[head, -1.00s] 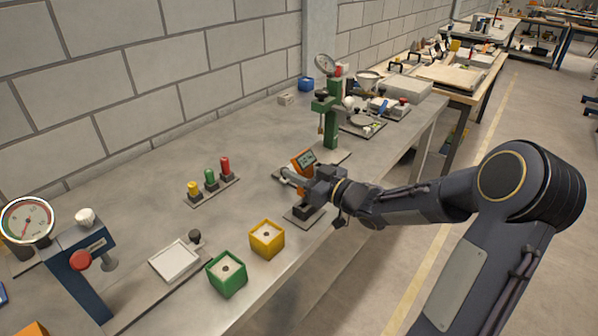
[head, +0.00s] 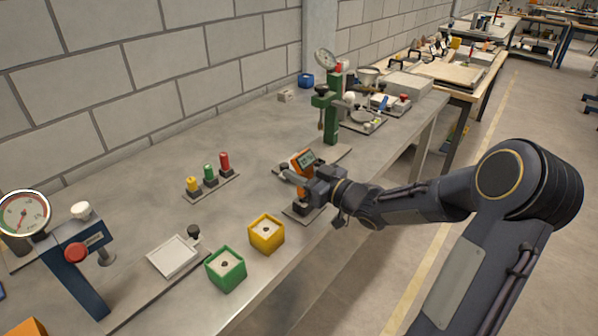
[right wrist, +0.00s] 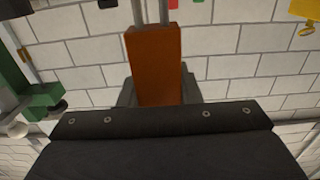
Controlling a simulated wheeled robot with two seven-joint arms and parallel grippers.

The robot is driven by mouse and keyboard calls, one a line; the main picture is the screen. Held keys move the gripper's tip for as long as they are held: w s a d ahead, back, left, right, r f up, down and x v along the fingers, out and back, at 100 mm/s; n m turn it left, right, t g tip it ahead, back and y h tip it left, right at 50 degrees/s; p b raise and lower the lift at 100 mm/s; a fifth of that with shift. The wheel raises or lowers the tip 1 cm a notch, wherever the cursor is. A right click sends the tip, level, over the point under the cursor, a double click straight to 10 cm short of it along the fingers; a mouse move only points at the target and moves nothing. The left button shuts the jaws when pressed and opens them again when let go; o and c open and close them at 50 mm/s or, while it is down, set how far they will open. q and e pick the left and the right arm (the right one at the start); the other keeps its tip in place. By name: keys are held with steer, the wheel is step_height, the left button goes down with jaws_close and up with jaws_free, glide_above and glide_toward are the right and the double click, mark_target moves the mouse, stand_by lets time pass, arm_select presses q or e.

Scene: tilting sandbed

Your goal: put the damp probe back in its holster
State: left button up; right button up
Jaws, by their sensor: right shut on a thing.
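The damp probe (head: 302,158) is an orange body with a small dark display. My right gripper (head: 308,178) is shut on it above the right edge of the bench. In the right wrist view, the probe's orange body (right wrist: 153,65) stands out beyond the dark gripper housing, with two thin metal prongs at its far end. A dark block on a grey plate (head: 297,212), perhaps the holster, sits just below the gripper. The gripper partly hides it, and I cannot tell whether the probe touches it. My left gripper is not in view.
A yellow cube (head: 266,234) and a green cube (head: 226,269) stand nearer on the bench (head: 140,210). A green stand (head: 331,120) with a gauge rises behind the probe. Several coloured plugs (head: 209,175) sit on a strip to the left. Bare bench lies between.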

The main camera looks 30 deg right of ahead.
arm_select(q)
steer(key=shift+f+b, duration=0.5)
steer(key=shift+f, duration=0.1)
arm_select(e)
steer(key=shift+f, duration=0.7)
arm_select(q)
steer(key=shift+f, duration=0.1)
arm_select(e)
steer(key=shift+f, duration=0.15)
steer(key=o, duration=0.9)
steer(key=shift+o, duration=0.2)
steer(key=shift+s, duration=0.1)
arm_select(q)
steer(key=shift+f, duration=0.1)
arm_select(e)
steer(key=v, duration=0.7)
steer(key=shift+s+d, duration=0.1)
steer(key=shift+s, duration=0.2)
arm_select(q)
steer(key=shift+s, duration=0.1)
